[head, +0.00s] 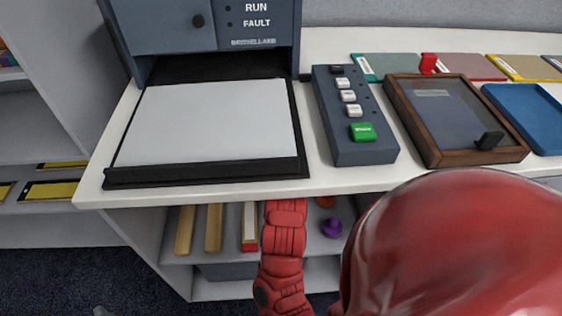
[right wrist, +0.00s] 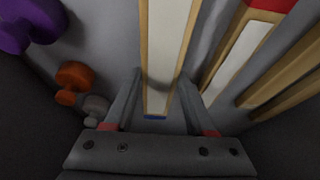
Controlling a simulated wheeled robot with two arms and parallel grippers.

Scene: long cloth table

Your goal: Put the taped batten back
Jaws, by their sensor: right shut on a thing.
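My right gripper (right wrist: 161,76) is shut on a long wooden batten (right wrist: 166,45) with a white face and a small blue strip at its near end. The batten runs away from the gripper between both fingers, and its far end is out of view. A second white-faced batten with a red end (right wrist: 240,50) lies beside it; in the head view it lies on the lower shelf (head: 250,228). In the head view my red right arm reaches down under the table edge, and the right gripper and the held batten are hidden. My left gripper is not in view.
Plain wooden battens (head: 213,228) lie on the shelf left of the red-ended one. A purple object (right wrist: 28,28), an orange one (right wrist: 74,80) and a grey one (right wrist: 96,108) stand on the other side. Above are the table edge (head: 340,181), a tray machine and a button box (head: 350,120).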

